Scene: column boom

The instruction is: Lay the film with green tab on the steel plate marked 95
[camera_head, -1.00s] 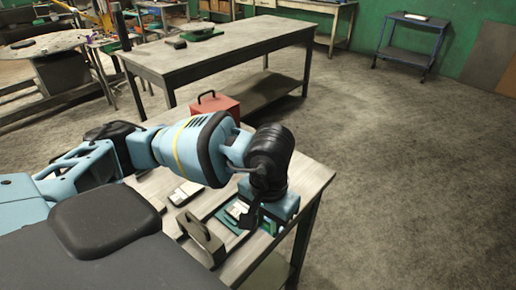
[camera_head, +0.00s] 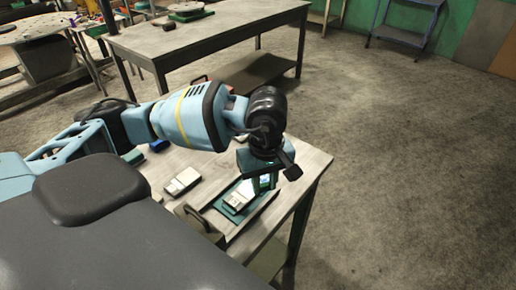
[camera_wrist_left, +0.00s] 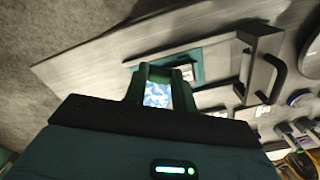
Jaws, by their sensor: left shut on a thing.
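My left gripper (camera_head: 264,183) is over the right part of the near table, fingers pointing down, beside a green mat (camera_head: 226,211) with a pale steel plate (camera_head: 238,197) on it. In the left wrist view the gripper (camera_wrist_left: 160,92) is shut on a thin, shiny blue-and-white film (camera_wrist_left: 157,95), framed between its green fingers. I cannot make out a separate green tab. The mat also shows there (camera_wrist_left: 196,60), just beyond the fingertips, with part of the plate (camera_wrist_left: 187,73). No number is legible on the plate. My right gripper is out of view.
A grey block with a dark handle (camera_head: 203,226) stands near the mat, toward me. Another pale plate (camera_head: 183,181) lies to its left. The table's right edge is close to my gripper. A second table (camera_head: 200,45) stands behind, with open floor to the right.

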